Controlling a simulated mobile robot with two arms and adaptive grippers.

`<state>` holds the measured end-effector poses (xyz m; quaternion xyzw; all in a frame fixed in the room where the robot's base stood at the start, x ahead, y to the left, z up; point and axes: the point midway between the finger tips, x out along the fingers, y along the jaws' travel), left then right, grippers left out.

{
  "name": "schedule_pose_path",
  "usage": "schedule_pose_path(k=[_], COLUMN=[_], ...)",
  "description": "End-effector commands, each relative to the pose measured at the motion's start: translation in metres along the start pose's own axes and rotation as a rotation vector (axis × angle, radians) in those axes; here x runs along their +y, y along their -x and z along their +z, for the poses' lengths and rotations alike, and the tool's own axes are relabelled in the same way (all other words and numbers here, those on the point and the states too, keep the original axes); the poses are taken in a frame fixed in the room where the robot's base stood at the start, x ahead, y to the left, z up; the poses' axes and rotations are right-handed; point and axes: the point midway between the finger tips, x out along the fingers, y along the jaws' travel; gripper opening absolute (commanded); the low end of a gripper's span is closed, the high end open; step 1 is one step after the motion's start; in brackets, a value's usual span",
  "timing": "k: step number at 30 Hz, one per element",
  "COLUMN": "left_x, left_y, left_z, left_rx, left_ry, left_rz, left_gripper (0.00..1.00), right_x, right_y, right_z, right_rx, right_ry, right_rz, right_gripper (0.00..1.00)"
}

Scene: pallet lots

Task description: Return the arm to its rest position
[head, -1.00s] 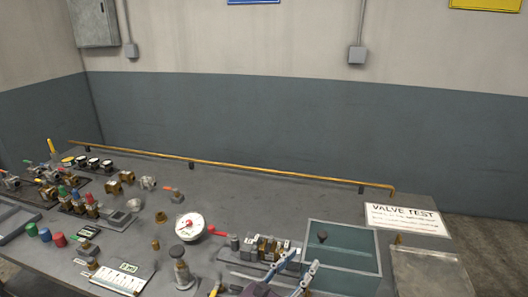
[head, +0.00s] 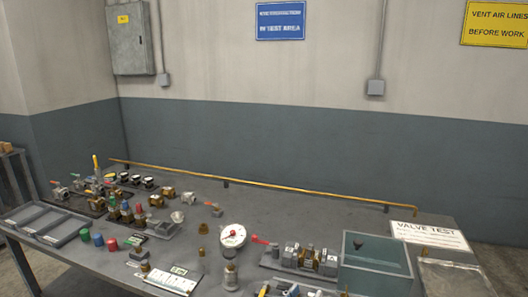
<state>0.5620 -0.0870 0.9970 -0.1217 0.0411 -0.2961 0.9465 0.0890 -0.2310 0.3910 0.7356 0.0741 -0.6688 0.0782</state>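My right gripper is not in view.
The grey bench (head: 340,217) holds a white gauge (head: 233,236), a teal-walled bin (head: 375,244), a grey sectioned tray (head: 45,222), coloured caps and several valves. A brass rail (head: 270,185) runs along the back. A "VALVE TEST" sign (head: 428,236) lies at right.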

Motion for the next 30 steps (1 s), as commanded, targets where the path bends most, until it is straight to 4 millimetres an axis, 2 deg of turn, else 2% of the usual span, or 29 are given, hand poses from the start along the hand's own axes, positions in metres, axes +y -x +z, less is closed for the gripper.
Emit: schedule_pose_path(k=[8, 11, 14, 17, 18, 21, 24, 30], left_x=[0.039, 0.061, 0.087, 0.118, 0.128, 0.145, 0.149, 0.142], left_y=[0.026, 0.044, 0.072, 0.119, 0.143, 0.204, 0.253, 0.329], left_z=[0.002, -0.005, -0.019, -0.046, -0.059, -0.091, -0.114, -0.141], left_rx=[-0.015, -0.028, -0.055, -0.111, -0.146, -0.253, -0.361, -0.567], left_ry=[0.494, 0.732, 1.022, 1.391, 1.551, 1.884, 2.104, 2.364], left_rz=[0.206, 0.314, 0.458, 0.663, 0.762, 0.995, 1.179, 1.461], left_gripper=[0.36, 0.36, 0.36, 0.36, 0.36, 0.36, 0.36, 0.36], right_x=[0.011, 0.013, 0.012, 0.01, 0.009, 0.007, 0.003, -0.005], right_y=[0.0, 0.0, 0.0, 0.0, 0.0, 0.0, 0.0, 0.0], right_z=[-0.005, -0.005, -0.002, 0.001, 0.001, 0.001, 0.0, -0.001], right_rx=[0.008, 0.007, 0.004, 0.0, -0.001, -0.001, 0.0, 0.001], right_ry=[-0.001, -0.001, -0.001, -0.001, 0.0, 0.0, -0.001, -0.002], right_rz=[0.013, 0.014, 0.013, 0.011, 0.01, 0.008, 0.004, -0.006], right_gripper=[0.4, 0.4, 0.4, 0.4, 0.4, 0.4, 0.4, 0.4])
